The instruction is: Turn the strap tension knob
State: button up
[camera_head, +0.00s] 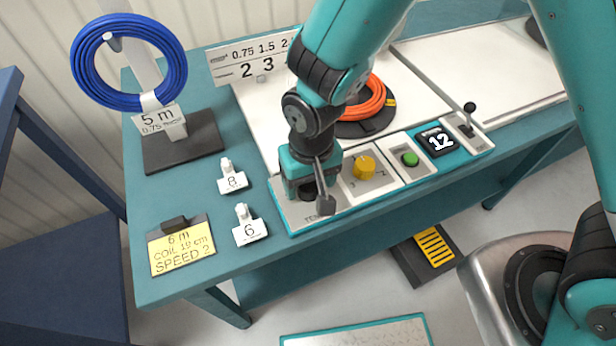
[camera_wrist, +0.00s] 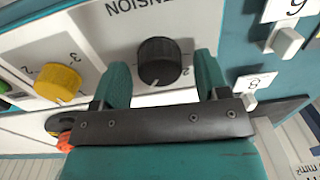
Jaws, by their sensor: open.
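The strap tension knob (camera_wrist: 160,61) is black and ribbed, on a pale panel. In the wrist view it has a small white mark at its lower edge and an upside-down label ending in "NSION" beside it. My gripper (camera_wrist: 163,68) is open, with one teal finger on each side of the knob. Gaps show between the fingers and the knob, so I see no contact there. In the head view my gripper (camera_head: 308,190) is over the left end of the control panel (camera_head: 345,200), and it hides most of the knob's spot.
A yellow knob (camera_head: 363,167) sits close beside my gripper, then a green button (camera_head: 410,159), a display reading 12 (camera_head: 436,141) and a lever (camera_head: 468,115). An orange coil (camera_head: 366,105) lies behind.

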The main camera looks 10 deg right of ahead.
notch_tip(320, 180, up, 17)
jog(key=shift+d+r, duration=0.2)
jog(key=shift+d, duration=0.15)
dwell(0.4)
